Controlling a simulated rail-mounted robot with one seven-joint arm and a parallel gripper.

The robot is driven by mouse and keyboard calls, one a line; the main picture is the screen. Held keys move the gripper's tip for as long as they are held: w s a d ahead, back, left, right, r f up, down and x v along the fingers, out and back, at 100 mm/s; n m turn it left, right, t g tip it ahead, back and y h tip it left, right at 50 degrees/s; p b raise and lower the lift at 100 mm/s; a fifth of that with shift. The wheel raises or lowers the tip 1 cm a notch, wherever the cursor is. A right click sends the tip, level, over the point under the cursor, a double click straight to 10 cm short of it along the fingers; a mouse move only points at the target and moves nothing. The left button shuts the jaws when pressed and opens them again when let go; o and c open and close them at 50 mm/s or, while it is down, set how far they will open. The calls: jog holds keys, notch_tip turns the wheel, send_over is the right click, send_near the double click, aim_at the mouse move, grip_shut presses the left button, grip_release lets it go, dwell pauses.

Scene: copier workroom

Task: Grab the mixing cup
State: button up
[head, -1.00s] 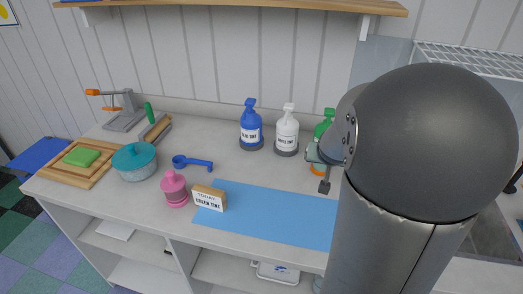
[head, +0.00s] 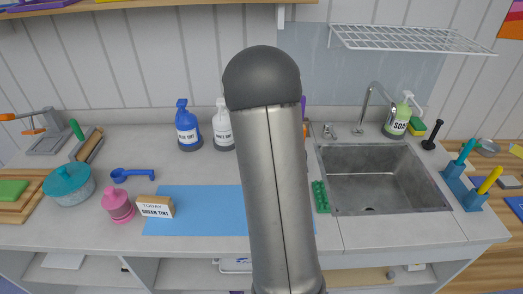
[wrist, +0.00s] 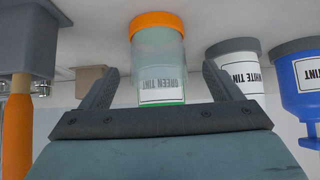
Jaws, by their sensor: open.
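What looks like the mixing cup is a translucent container with an orange band (wrist: 163,40) in the wrist view, which shows the scene upside down. A GREEN TINT label shows on or through it; I cannot tell which. My gripper (wrist: 160,68) is open, one finger on each side of the container in the picture. I see no finger contact, and the exact depth between them is unclear. In the head view my arm hides the gripper and the container.
The white tint bottle (wrist: 235,68) and blue tint bottle (wrist: 297,85) stand close by. A blue mat (head: 195,210), a TODAY: GREEN TINT sign (head: 156,207) and a pink bottle (head: 118,204) lie left of my arm. The sink (head: 375,180) is right.

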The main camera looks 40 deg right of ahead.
jog(key=shift+p+x, duration=1.1)
jog(key=shift+x, duration=1.55)
jog(key=shift+s+d, duration=0.1)
jog(key=c, duration=1.2)
jog(key=shift+r, duration=0.1)
